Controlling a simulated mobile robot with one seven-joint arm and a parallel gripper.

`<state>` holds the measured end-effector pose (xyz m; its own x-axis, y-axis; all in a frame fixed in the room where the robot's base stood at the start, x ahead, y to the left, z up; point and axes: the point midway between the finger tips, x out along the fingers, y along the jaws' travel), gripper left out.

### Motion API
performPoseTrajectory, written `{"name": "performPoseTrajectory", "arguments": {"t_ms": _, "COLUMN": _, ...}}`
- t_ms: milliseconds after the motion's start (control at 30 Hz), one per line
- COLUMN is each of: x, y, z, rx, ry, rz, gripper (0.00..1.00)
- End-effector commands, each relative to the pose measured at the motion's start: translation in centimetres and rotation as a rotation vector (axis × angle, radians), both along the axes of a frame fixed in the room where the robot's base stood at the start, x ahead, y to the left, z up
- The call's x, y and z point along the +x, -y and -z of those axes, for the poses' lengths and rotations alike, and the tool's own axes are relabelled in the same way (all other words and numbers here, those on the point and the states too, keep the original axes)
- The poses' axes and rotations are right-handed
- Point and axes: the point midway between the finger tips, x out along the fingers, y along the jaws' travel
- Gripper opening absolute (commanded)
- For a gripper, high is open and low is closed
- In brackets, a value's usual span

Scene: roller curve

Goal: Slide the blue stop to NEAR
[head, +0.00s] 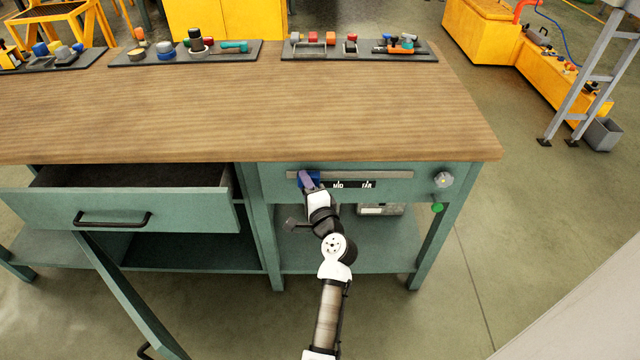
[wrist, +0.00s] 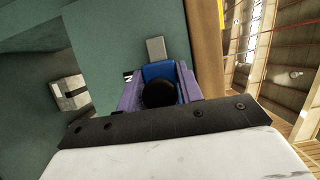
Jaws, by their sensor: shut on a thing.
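The blue stop (head: 315,177) sits at the left part of a grey rail (head: 375,175) on the bench's front panel. The label strip (head: 355,184) below the rail reads MID and FAR; its left part is hidden behind my gripper. My gripper (head: 306,180) is shut on the stop. In the wrist view, the blue stop (wrist: 158,70) and its round black knob (wrist: 158,94) lie between the purple fingers of my gripper (wrist: 160,92). A bit of grey rail (wrist: 156,48) shows beyond the stop.
A grey knob (head: 443,180) and a green button (head: 437,207) are at the panel's right end. An open drawer (head: 130,209) juts out to the left, with an open door (head: 135,300) below it. A light grey box (head: 381,209) is under the panel. The wooden benchtop (head: 240,105) is clear in front.

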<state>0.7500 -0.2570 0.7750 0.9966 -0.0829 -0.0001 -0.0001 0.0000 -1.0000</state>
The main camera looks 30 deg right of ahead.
Motion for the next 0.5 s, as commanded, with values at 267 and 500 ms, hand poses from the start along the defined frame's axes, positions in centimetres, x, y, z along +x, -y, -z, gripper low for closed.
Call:
{"name": "performPoseTrajectory", "arguments": {"t_ms": 267, "x": 0.31, "y": -0.64, "z": -0.02, "rx": 0.001, "ry": 0.0, "rz": -0.014, "gripper": 0.38}}
{"name": "performPoseTrajectory", "arguments": {"t_ms": 500, "x": 0.22, "y": -0.44, "z": -0.01, "rx": 0.001, "ry": 0.0, "rz": -0.01, "gripper": 0.52}}
